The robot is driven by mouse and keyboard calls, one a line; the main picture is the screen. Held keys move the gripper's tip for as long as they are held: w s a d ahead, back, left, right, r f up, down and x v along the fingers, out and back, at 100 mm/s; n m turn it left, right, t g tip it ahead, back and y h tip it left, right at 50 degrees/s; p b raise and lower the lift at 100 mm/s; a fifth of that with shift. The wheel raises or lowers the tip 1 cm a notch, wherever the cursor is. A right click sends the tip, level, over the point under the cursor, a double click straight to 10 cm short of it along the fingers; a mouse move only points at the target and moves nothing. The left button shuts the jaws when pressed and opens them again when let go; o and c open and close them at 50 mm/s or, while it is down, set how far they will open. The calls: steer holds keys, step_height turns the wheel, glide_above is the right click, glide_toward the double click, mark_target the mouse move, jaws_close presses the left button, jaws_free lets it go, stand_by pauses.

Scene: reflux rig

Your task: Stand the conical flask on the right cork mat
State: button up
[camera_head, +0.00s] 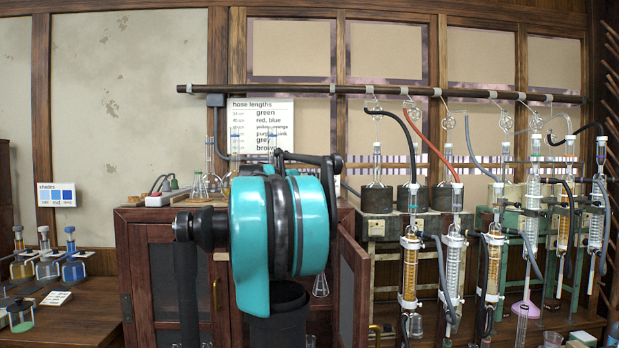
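Clear conical glassware (198,187) stands on the left part of the dark wooden cabinet's top; it is small, and I cannot tell whether it is one flask or more. A tan patch (206,198) beside its base may be cork, but its outline is unclear. Another clear, cone-shaped glass piece (320,286) shows low, just right of my teal arm; what supports it is hidden. Dark bars just behind the top of my arm may be my gripper (308,160); its fingertips cannot be made out. My arm covers the middle of the cabinet top, and no right cork mat can be made out.
The wooden cabinet (133,232) has a door standing open (352,285) right of my arm. Glass columns, hoses and stands crowd the right side. Tall thin-necked glassware (211,155) stands at the cabinet's back. Stoppered bottles (73,268) stand on a left bench.

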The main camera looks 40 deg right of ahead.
steer(key=v, duration=1)
steer(key=shift+a, duration=0.35)
steer(key=shift+s, duration=0.15)
steer(key=shift+d, duration=0.1)
